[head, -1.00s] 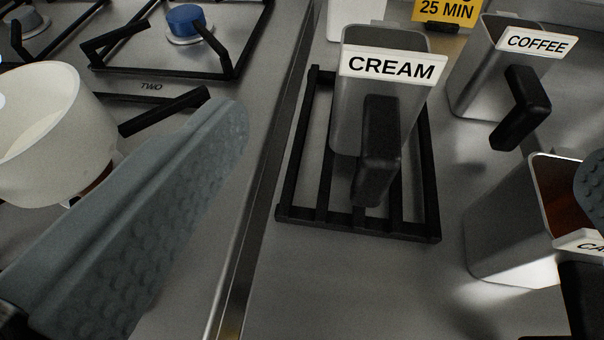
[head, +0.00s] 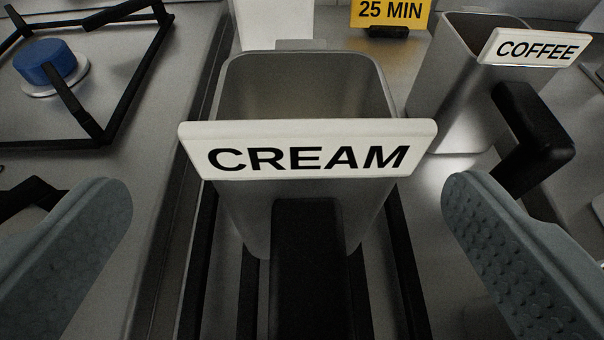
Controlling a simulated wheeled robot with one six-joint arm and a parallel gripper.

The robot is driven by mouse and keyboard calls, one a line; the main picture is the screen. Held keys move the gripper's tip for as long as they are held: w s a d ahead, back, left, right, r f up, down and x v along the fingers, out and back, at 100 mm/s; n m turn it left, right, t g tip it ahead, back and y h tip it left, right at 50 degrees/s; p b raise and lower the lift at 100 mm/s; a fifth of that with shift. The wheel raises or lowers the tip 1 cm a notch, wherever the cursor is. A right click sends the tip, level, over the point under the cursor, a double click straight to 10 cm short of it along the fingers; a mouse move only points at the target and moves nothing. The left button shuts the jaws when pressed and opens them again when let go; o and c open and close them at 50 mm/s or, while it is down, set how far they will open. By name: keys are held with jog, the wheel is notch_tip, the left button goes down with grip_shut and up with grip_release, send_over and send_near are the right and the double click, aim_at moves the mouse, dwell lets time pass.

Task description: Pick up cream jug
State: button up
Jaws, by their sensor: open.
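The cream jug (head: 240,215) is a grey metal, square-sided container with a white label reading CREAM and a black handle (head: 308,265) facing me. It stands upright on a black slatted rack (head: 196,275), in the middle of the head view. My gripper (head: 285,195) is open, with one grey textured finger on each side of the picture. The jug and its handle show between the two fingers, with gaps on both sides. Neither finger appears to touch the jug. The lower end of the handle is cut off by the bottom edge.
A coffee jug (head: 450,85) with a black handle (head: 530,140) stands to the right, its handle close behind the right finger. A yellow 25 MIN sign (head: 390,12) and a white object (head: 272,22) are behind.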

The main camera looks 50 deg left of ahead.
aim_at(308, 180)
jog(key=shift+w+d+x, duration=0.1)
jog(key=shift+x, duration=1.3)
jog(key=shift+w+d+x, duration=0.1)
jog(key=shift+w+x, duration=0.05)
jog(key=shift+x, duration=1.2)
jog(key=c, duration=1.6)
notch_tip(308, 180, up, 10)
jog(key=o, duration=0.7)
jog(key=shift+c, duration=0.9)
